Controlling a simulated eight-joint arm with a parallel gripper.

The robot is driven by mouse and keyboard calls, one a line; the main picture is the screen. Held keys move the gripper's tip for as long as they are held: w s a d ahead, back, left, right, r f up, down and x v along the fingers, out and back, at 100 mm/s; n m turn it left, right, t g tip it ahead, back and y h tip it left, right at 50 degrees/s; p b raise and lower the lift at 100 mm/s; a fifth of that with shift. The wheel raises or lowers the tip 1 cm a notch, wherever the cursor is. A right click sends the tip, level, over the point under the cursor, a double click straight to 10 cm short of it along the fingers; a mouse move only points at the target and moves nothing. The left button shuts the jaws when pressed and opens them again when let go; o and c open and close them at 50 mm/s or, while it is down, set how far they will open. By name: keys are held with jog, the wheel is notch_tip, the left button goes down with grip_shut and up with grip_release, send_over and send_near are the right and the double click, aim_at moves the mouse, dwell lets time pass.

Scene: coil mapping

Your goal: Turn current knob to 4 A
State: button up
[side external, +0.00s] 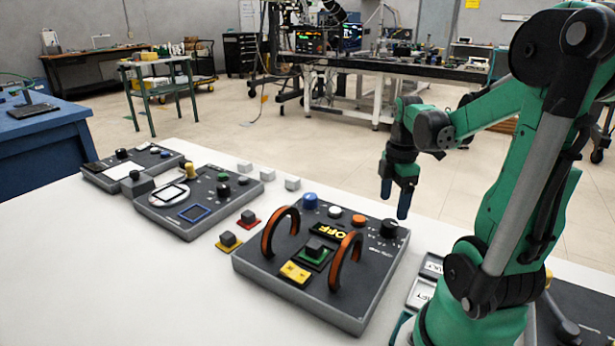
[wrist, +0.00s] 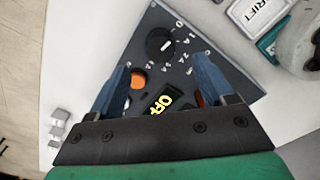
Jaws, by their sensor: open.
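The current knob (side external: 389,230) is a round black dial at the far right corner of the grey panel with the two orange coils. In the wrist view the knob (wrist: 160,43) shows a short white pointer mark, with white ampere labels printed around it. The mark is too small to read its setting for certain. My gripper (side external: 395,200) has blue fingers pointing down and hangs above the knob, apart from it. In the wrist view my gripper (wrist: 162,72) is open and empty, with the knob ahead of and between its fingertips.
An orange button (side external: 358,219), a white button (side external: 334,211) and a blue knob (side external: 310,200) line the panel's far edge. A lit OFF display (side external: 330,232) sits near the coils (side external: 281,231). Other panels (side external: 200,200) stand to the left, and labelled pads (side external: 421,291) lie right.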

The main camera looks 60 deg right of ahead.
aim_at(390, 223)
jog(key=shift+f, duration=2.5)
grip_shut()
